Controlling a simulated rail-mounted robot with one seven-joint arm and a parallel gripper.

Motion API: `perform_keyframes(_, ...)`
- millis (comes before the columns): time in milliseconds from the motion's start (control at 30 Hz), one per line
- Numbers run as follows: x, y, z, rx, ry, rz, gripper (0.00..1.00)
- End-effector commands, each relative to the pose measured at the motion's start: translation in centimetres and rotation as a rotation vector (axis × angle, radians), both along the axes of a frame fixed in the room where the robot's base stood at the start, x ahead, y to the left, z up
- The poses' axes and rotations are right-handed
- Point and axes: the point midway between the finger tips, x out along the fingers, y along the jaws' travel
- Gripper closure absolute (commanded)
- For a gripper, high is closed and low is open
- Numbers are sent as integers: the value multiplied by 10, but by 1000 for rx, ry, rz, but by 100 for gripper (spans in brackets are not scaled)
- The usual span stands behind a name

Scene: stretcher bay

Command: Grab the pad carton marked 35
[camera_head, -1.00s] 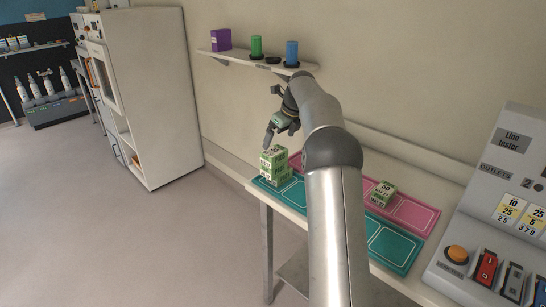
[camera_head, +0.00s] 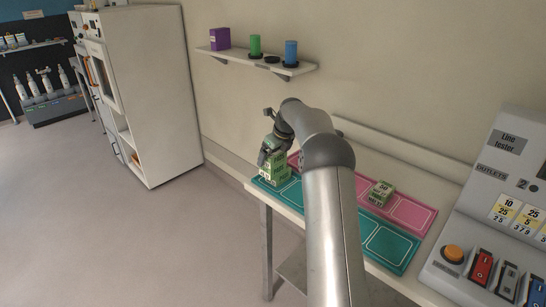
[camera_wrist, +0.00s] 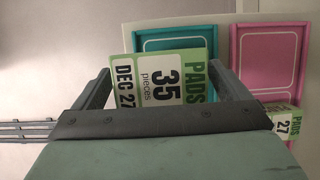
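The pad carton marked 35 (camera_wrist: 160,82) is green and white, and its label fills the middle of the wrist view. It is the upper carton of a small green stack (camera_head: 279,173) at the left end of the bench. My gripper (camera_head: 267,156) is down at the top of this stack. In the wrist view my gripper (camera_wrist: 163,72) has its fingers apart, one on each side of the 35 carton. Narrow gaps seem to show beside the carton; contact is not clear. Another pad carton (camera_wrist: 284,122), partly hidden, shows lower right.
A carton marked 50 (camera_head: 381,193) stands on the pink mat (camera_head: 412,213). The teal mat (camera_head: 390,247) lies along the front edge. A line tester (camera_head: 500,215) stands at right. A wall shelf (camera_head: 262,66) with a purple box and cylinders is above.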

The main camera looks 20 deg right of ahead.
Motion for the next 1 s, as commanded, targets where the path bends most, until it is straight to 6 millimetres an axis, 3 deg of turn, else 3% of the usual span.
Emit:
perform_keyframes(33,0,0,0,0,0,0,19)
perform_keyframes(133,0,0,0,0,0,0,47)
perform_keyframes(167,0,0,0,0,0,0,51)
perform_keyframes(467,0,0,2,0,-1,0,51)
perform_keyframes(667,1,0,17,-1,-5,1,51)
perform_keyframes(767,1,1,33,-2,-6,2,51)
perform_keyframes(1000,-42,12,82,-3,-7,0,51)
